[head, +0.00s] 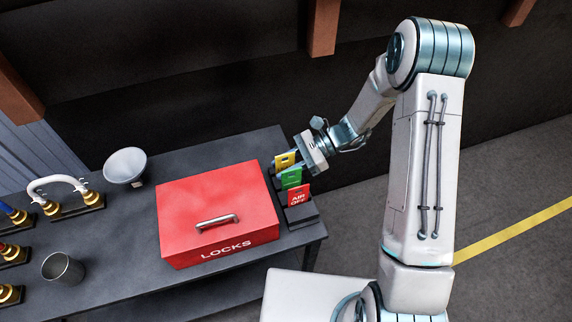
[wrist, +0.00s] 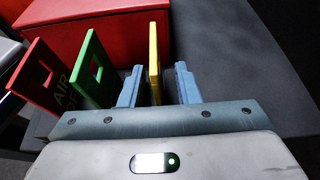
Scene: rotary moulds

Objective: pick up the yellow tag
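The yellow tag (head: 284,159) stands upright at the far end of a row of tags on the right side of the table. In the wrist view the yellow tag (wrist: 154,60) is edge-on between the two blue fingers of my gripper (wrist: 160,85). The fingers are open, with a gap on each side of the tag, wider on the right. In the head view my gripper (head: 302,155) is at the tag, reaching from the right, and its fingers are mostly hidden.
A green tag (head: 291,177) and a red tag (head: 298,197) stand beside the yellow one in a dark holder (head: 302,217). A red LOCKS box (head: 190,205) sits close to the left. A funnel (head: 125,167) and a metal cup (head: 63,268) are farther left.

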